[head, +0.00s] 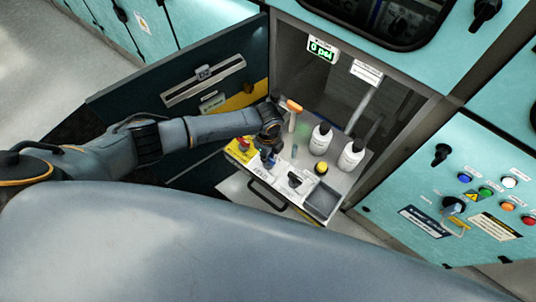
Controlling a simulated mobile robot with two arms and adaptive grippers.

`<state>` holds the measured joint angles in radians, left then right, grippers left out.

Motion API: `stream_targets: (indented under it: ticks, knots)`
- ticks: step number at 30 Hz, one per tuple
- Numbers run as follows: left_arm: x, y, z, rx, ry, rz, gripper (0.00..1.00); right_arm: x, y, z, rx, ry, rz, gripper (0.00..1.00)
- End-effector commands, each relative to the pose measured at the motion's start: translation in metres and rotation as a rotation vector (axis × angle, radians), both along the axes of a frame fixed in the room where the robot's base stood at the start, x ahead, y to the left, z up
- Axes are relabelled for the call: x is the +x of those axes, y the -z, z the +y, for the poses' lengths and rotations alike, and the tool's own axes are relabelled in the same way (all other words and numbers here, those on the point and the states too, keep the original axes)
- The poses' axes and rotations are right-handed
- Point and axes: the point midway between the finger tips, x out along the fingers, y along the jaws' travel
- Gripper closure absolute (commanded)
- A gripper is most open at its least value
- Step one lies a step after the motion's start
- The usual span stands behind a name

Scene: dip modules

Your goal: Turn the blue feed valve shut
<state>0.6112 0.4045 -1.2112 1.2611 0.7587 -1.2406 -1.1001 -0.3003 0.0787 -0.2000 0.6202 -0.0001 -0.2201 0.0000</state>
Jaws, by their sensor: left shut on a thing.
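The blue feed valve (267,160) stands on the pull-out panel inside the open cabinet in the head view. My left gripper (268,149) comes down over it from the left and is shut on it. The fingers hide much of the valve, so its exact angle is hard to read. A small display (321,49) above the panel reads 0 psi in green. My right gripper is not in view.
Near the gripper are an orange-handled part (294,106), a red knob (244,143), a black valve (294,180) and a yellow-and-black knob (321,168). Two white bottles (351,156) stand to the right. The open dark door (125,103) is behind my left arm.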

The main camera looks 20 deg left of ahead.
Motion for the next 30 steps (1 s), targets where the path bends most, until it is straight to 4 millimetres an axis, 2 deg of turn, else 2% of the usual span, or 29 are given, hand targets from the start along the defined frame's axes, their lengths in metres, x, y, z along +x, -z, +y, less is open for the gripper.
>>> stream_targets:
  ticks: [9, 10, 13, 23, 26, 30]
  knots:
    - [0.001, -0.001, -0.001, -0.001, 0.004, -0.002, 1.00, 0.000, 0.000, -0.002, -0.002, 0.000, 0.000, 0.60]
    - [0.001, -0.001, -0.001, -0.001, 0.004, -0.002, 0.81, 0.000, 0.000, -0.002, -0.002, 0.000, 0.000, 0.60]
    - [0.001, -0.001, -0.001, -0.001, 0.004, -0.002, 0.62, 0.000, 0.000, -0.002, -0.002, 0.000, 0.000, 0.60]
    - [0.000, -0.002, 0.000, 0.000, 0.002, -0.001, 0.62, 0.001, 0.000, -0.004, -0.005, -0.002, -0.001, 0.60]
    - [0.001, -0.009, 0.000, -0.001, 0.002, -0.002, 0.62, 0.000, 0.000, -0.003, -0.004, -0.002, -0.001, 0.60]
    - [0.001, -0.031, 0.000, -0.003, 0.003, -0.004, 0.62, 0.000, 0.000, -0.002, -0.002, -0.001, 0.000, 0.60]
